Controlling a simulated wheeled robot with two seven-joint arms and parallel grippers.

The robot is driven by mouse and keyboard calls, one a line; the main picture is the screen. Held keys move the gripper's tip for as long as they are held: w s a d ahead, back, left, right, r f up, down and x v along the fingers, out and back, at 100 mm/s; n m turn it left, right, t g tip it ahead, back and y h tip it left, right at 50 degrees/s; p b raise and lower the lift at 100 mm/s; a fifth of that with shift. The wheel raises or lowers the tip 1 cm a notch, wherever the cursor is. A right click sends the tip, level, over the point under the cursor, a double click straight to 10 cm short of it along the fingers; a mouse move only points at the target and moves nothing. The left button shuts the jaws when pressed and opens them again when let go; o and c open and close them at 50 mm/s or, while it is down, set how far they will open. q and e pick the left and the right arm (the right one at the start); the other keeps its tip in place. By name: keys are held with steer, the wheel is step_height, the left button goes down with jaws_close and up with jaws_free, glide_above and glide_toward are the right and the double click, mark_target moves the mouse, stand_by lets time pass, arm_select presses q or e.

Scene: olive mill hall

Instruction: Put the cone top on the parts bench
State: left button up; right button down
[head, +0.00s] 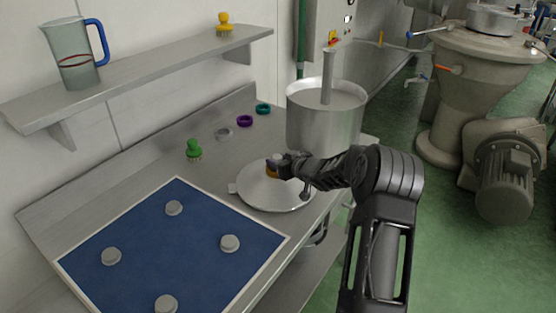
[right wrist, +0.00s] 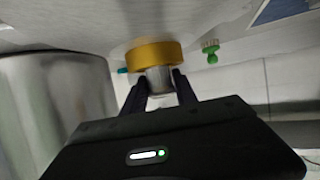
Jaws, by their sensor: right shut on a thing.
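The cone top (head: 262,196) is a wide, shallow silver disc with a small tab at its left rim. In the head view it is low over the right part of the metal parts bench (head: 218,164); I cannot tell if it touches. My right gripper (head: 278,165) is above its middle. In the right wrist view, the gripper (right wrist: 160,82) is shut on a grey knob with a gold collar (right wrist: 154,54), which seems to belong to the cone top. My left gripper is not in view.
A blue mat (head: 190,240) with several grey round feet covers the bench's left part. A green brush (head: 194,150), purple ring (head: 245,121) and teal ring (head: 263,109) lie along the back. A steel pot (head: 320,125) with a central shaft stands right behind the cone top.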

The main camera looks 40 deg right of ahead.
steer(key=c, duration=1)
jaws_free()
steer(key=shift+o, duration=0.2)
steer(key=shift+s+r, duration=0.1)
steer(key=b+v, duration=0.1)
steer(key=v, duration=1.1)
